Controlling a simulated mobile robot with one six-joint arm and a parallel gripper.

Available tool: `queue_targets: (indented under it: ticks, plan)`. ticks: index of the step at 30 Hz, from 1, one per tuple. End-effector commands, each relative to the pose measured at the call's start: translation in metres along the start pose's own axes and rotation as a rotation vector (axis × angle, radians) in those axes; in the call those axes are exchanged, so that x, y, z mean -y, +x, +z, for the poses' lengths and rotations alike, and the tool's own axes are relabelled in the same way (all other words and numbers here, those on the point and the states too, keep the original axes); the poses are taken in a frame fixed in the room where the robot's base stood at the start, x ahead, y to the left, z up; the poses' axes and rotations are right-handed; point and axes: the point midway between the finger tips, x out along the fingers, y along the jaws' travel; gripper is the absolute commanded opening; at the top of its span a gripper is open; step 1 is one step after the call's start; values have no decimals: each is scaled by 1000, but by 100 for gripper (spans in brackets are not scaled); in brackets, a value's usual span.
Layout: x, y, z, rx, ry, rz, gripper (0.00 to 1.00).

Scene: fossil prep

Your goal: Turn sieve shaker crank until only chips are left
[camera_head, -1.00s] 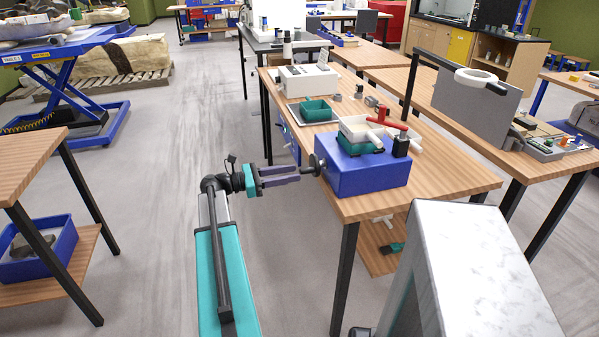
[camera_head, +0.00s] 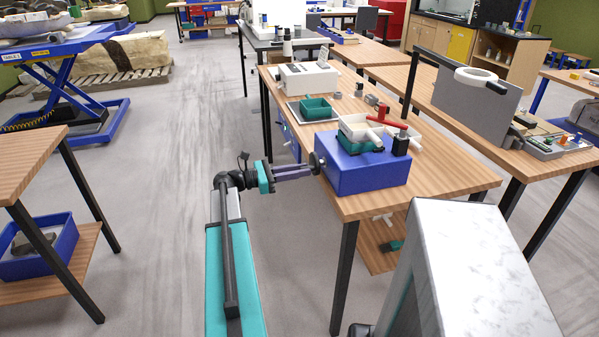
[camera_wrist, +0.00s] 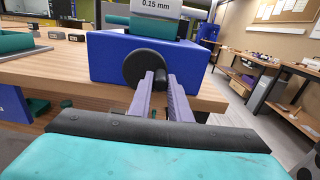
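The sieve shaker is a blue box (camera_head: 362,174) on the wooden bench, with a white tray and a teal sieve (camera_head: 368,142) on top. A dark round crank disc (camera_head: 316,162) is on its left side. It also shows in the wrist view (camera_wrist: 141,66), against the blue box face (camera_wrist: 107,57). My gripper (camera_head: 311,169) is at the disc, its purple fingers pointing at it. In the wrist view the fingertips (camera_wrist: 164,80) stand either side of a small dark part at the disc's edge, probably the crank handle. Whether they clamp it is unclear. The sieve's contents cannot be made out.
A red-handled part (camera_head: 387,122) and a black block (camera_head: 401,143) are by the sieve. Behind are a teal tray (camera_head: 315,108) and a white box (camera_head: 309,78). Floor left of the bench is clear up to another table (camera_head: 27,152).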

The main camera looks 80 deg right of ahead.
Motion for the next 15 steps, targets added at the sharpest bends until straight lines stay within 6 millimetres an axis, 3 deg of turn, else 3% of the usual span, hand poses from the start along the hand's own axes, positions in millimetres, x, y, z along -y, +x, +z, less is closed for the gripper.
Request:
queue_targets:
  ticks: [15]
  plan:
    - [2,1,-5,0,108,-8,0]
